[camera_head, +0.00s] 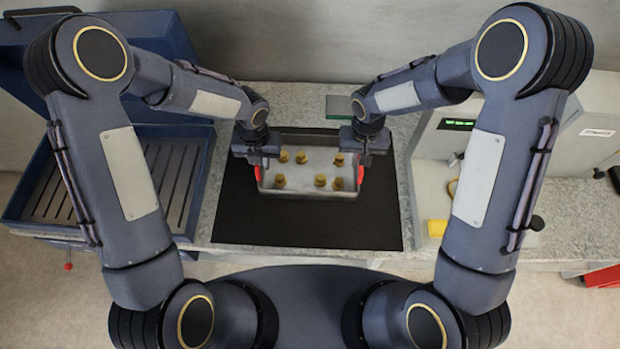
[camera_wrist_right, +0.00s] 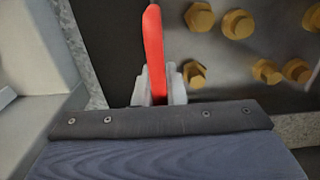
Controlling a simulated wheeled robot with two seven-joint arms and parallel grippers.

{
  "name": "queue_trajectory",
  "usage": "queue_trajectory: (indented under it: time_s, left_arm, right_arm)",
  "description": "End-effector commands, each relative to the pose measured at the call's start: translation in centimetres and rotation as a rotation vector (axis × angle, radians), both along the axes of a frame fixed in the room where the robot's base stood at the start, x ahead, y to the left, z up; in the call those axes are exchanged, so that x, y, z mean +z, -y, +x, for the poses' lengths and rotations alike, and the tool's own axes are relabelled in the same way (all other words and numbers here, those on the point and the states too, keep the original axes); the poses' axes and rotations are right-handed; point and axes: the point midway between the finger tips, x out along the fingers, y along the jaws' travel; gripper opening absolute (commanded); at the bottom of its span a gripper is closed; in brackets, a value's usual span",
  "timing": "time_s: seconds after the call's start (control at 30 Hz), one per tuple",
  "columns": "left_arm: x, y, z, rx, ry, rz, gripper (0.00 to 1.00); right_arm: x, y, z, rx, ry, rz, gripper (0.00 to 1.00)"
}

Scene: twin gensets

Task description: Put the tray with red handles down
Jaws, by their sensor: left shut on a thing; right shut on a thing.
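The metal tray (camera_head: 310,192) with red handles holds several brass bolts (camera_head: 320,180) and is over the black mat (camera_head: 305,228). My left gripper (camera_head: 258,165) is shut on the tray's left red handle (camera_head: 258,174). My right gripper (camera_head: 362,162) is shut on the right red handle (camera_head: 360,175). In the right wrist view the right gripper (camera_wrist_right: 160,92) has its fingers around the red handle (camera_wrist_right: 153,50), with bolts (camera_wrist_right: 238,24) in the tray beside it. I cannot tell whether the tray touches the mat or is held just above it.
The mat lies on a grey speckled counter (camera_head: 210,215). A blue box with an open lid and slatted bottom (camera_head: 165,180) stands at the left. A light grey machine with a green display (camera_head: 455,125) stands at the right. The mat's front part is clear.

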Motion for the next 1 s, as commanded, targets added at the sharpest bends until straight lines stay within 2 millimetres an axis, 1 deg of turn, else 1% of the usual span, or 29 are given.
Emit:
queue_trajectory:
  time_s: [0.23, 0.47, 1.0]
  left_arm:
    - [0.0, 0.0, 0.1, 0.001, 0.001, 0.001, 0.0]
    - [-0.7, 0.0, 0.0, 0.001, 0.001, 0.001, 0.0]
    - [-4.3, 0.0, 0.0, 0.001, 0.001, 0.001, 0.0]
  right_arm:
    - [0.0, 0.0, 0.1, -0.001, 0.002, 0.0, 0.0]
    - [-0.7, 0.0, 0.1, -0.001, 0.001, 0.0, 0.0]
    - [-4.3, 0.0, 0.1, -0.001, 0.001, 0.0, 0.0]
